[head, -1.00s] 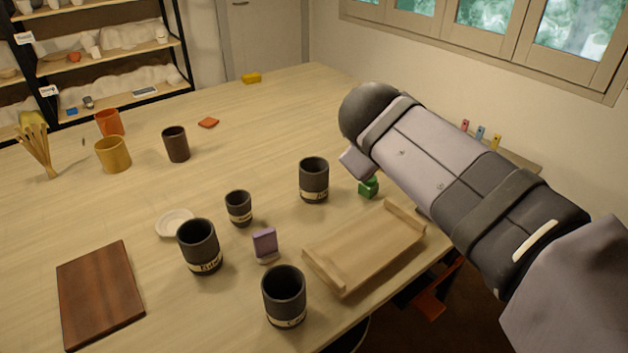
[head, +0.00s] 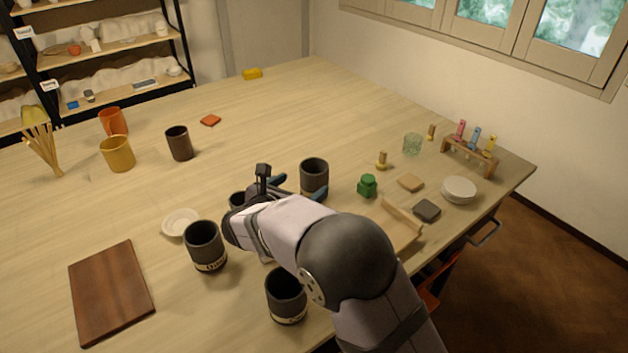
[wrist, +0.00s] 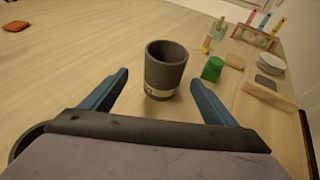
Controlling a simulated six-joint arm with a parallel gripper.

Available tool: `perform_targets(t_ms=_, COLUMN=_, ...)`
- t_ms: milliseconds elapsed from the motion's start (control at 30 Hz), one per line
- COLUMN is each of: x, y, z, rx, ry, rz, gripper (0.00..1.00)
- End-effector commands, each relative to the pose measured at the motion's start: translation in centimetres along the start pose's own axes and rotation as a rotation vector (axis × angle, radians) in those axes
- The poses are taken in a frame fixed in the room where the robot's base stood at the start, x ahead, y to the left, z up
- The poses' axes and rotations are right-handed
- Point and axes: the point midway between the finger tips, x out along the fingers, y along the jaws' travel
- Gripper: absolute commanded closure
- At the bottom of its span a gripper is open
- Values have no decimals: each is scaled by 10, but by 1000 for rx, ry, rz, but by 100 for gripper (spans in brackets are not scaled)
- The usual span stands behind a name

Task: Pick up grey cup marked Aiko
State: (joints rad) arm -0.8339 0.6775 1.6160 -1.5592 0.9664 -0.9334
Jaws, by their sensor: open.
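A dark grey cup with a cream name band (head: 314,177) stands upright on the table, just beyond my gripper (head: 298,187). In the wrist view this cup (wrist: 166,66) appears centred between my two blue fingertips (wrist: 160,78), with space on both sides. My gripper is open and empty. The name on its band is too small to read, so I cannot confirm Aiko. Similar dark grey banded cups stand at left (head: 205,242) and at front (head: 286,290), their names not clearly legible.
A white saucer (head: 180,222) and brown board (head: 110,290) lie left. A brown cup (head: 179,143) is farther back. The table behind the centred cup is clear.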

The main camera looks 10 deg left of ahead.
Motion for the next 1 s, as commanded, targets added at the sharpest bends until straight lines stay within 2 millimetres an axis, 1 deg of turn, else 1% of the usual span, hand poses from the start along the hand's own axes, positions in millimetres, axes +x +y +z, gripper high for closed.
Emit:
perform_targets(t_ms=167, x=3, y=0, z=-2, rx=-19, ry=-1, rz=-1, gripper=19)
perform_targets(t_ms=400, x=20, y=-1, z=-1, rx=-16, ry=0, rz=-3, gripper=19)
perform_targets(t_ms=633, x=26, y=-2, z=0, rx=-15, ry=0, rz=-2, gripper=19)
perform_targets(t_ms=767, x=39, y=-5, z=4, rx=-14, ry=0, rz=-5, gripper=19)
perform_targets(t_ms=867, x=52, y=-8, z=7, rx=-14, ry=1, rz=-5, gripper=19)
perform_targets(t_ms=1000, x=67, y=-7, z=5, rx=-14, ry=0, rz=-3, gripper=19)
